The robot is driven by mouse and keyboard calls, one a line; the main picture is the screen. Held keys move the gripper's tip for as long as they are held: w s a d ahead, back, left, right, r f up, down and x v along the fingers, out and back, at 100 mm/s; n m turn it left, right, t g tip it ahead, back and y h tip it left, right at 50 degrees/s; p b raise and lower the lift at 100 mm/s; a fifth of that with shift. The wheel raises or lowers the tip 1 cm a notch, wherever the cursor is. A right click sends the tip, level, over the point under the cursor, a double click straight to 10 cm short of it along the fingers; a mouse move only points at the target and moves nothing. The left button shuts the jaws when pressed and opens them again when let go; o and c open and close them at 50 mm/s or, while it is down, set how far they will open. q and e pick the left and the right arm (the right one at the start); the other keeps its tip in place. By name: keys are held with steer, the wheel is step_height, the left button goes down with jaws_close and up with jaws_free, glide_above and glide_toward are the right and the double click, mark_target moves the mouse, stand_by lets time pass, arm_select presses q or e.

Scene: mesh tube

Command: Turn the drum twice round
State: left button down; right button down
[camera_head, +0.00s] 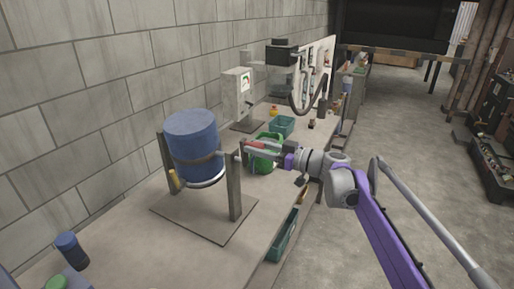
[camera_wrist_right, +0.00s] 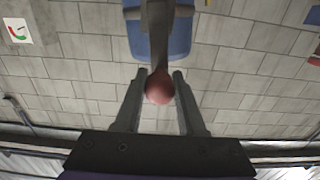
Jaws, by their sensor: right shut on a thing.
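The blue drum (camera_head: 191,145) hangs upright between two grey posts on a flat base plate (camera_head: 180,218) on the bench. A pale metal band runs round its lower part. In the right wrist view the drum (camera_wrist_right: 166,38) shows behind a dark post. My right gripper (camera_head: 249,147) reaches in from the right beside the right-hand post. It is shut on a red round knob (camera_wrist_right: 159,88), which sits between its two fingers in the wrist view. How the knob joins the drum is hidden. My left gripper is in neither view.
A green bucket (camera_head: 262,158) stands just behind my right gripper, with a teal crate (camera_head: 282,125) beyond. A block wall (camera_head: 80,100) runs along the left. Open floor (camera_head: 410,140) lies right of the bench.

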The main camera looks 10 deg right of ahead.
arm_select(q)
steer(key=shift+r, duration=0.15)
arm_select(e)
steer(key=shift+w, duration=0.1)
